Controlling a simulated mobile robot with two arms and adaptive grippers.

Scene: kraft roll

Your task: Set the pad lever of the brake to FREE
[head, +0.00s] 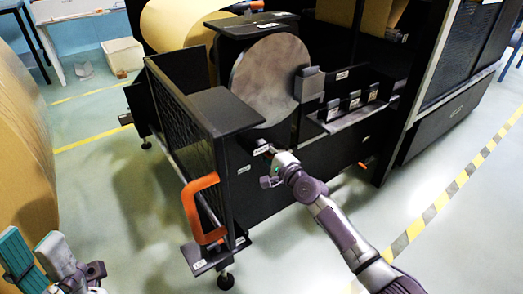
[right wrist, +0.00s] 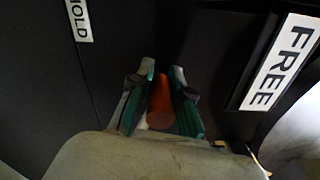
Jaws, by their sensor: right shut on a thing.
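The brake's large grey disc (head: 268,82) stands upright on the black machine in the head view, with a dark pad block (head: 308,84) at its right edge. My right gripper (head: 268,155) is at the machine's front below the disc. In the right wrist view, its green-padded fingers (right wrist: 161,105) are shut on the orange pad lever (right wrist: 161,98). The gripper hides the lever in the head view. My left gripper (head: 38,252) is open and empty at the lower left.
A large orange handle (head: 203,208) sticks out from the black mesh guard (head: 190,125) left of my right gripper. A small orange knob (head: 367,167) is at the right. A brown roll (head: 25,150) fills the left edge. Floor in front is clear.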

